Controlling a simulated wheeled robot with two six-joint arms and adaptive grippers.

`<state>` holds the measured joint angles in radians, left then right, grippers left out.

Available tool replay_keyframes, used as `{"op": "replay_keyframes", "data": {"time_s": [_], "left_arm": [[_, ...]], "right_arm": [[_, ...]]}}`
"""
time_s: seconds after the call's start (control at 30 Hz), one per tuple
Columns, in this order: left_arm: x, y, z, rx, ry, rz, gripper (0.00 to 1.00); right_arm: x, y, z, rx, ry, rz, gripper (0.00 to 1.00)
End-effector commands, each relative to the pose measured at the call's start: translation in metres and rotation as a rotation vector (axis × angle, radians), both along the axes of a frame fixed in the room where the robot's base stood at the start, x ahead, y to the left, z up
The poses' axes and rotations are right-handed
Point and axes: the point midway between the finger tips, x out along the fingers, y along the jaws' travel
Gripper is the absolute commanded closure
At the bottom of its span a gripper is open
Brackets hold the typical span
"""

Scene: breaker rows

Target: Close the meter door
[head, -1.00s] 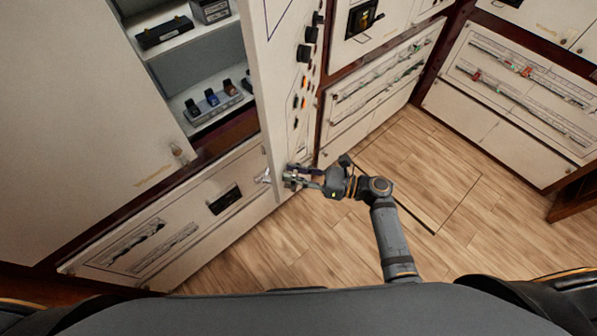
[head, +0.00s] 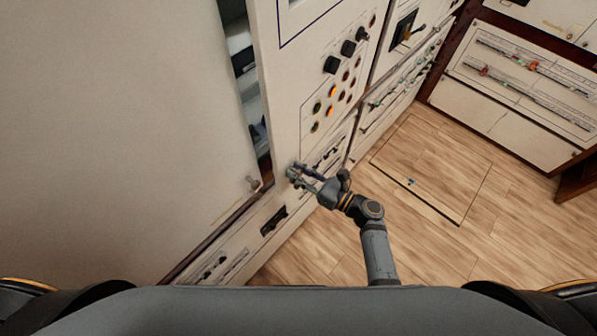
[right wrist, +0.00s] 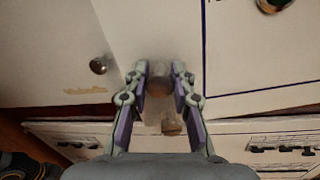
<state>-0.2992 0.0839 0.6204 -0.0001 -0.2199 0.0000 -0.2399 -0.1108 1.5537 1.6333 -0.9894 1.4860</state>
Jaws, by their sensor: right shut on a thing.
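The meter door (head: 283,95) appears to be the cream panel with dark knobs and lit buttons; it stands slightly ajar, with a narrow gap at its left edge. My right gripper (head: 293,174) is at its lower left corner, shut on the door's small knob. In the right wrist view the knob (right wrist: 160,80) sits between the two fingers of the gripper (right wrist: 159,90). My left gripper is not in view.
A plain cream door (head: 120,130) with its own knob (head: 253,183) stands left of the gap. Dark shelf contents (head: 245,65) show inside. Lower drawer fronts (head: 270,222) run below. The wooden floor (head: 430,210) at right is clear, with a hatch outline.

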Motion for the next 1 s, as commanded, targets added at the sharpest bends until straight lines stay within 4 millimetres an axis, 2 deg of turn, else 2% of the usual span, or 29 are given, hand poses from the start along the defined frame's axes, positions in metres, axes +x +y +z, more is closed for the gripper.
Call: {"op": "replay_keyframes", "data": {"time_s": [0.53, 0.57, 0.7, 1.0], "left_arm": [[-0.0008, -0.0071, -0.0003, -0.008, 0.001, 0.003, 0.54], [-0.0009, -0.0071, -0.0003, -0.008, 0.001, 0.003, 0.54], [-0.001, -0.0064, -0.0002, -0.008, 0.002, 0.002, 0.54], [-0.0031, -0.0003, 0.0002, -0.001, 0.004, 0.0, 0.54]], "right_arm": [[0.0004, 0.0003, -0.0016, 0.001, 0.003, -0.005, 1.0], [0.0004, 0.0003, -0.0016, 0.001, 0.003, -0.005, 0.72], [0.0007, 0.0002, -0.0011, 0.0, 0.002, -0.006, 0.53], [0.0005, -0.0006, -0.0008, 0.0, 0.001, -0.006, 0.52]]}}
